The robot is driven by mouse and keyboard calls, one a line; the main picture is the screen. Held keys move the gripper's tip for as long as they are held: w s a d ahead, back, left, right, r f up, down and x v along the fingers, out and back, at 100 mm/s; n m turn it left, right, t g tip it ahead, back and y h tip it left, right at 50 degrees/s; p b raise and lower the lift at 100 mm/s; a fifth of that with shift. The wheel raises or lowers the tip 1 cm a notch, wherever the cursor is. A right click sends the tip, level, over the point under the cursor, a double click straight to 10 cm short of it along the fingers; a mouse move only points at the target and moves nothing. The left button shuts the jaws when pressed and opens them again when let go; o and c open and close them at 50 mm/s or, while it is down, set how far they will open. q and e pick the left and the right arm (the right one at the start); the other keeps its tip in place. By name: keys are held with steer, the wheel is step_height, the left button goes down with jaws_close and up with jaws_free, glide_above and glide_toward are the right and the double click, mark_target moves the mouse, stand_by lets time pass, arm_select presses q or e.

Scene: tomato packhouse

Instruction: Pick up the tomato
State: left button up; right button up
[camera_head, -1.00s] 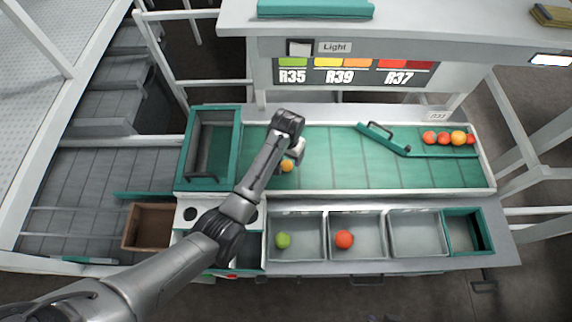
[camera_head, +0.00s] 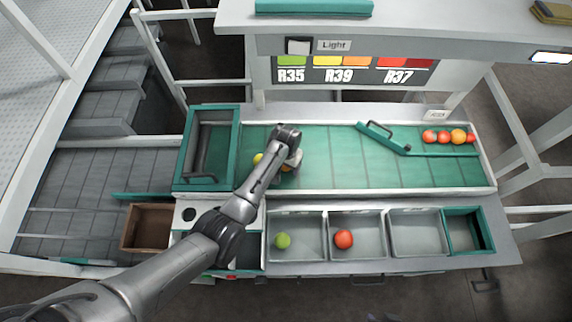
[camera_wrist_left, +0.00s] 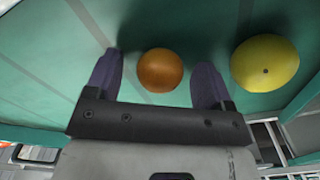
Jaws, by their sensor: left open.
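An orange tomato (camera_wrist_left: 160,70) lies on the green belt (camera_head: 330,150). In the left wrist view it sits between the two dark fingers of my left gripper (camera_wrist_left: 162,78), with a gap on each side. My left gripper (camera_head: 290,163) is open and low over the belt; in the head view it mostly hides the orange tomato. A yellow tomato (camera_wrist_left: 265,63) lies beside it, outside the fingers, and also shows at the gripper's left in the head view (camera_head: 258,158). My right gripper is not in view.
Grey bins in front of the belt hold a green tomato (camera_head: 283,240) and a red tomato (camera_head: 343,239). A green diverter bar (camera_head: 383,138) crosses the belt at right, with several tomatoes (camera_head: 458,136) behind it. A green-framed box (camera_head: 236,150) stands at the belt's left end.

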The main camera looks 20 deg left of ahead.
arm_select(q)
steer(key=shift+c, duration=0.3)
steer(key=c, duration=0.7)
steer(key=shift+r, duration=0.5)
steer(key=r, duration=0.2)
steer(key=d+r, duration=0.1)
steer(key=shift+r, duration=0.35)
steer(key=s+d+r, duration=0.1)
steer(key=d+r, duration=0.1)
steer(key=d, duration=0.1)
steer(key=d+r, duration=0.2)
steer(key=d, duration=0.2)
steer(key=s+d+r, duration=0.1)
steer(key=d+r, duration=0.1)
steer(key=d, duration=0.1)
steer(key=shift+s+d+r, duration=0.2)
steer(key=shift+s, duration=0.1)
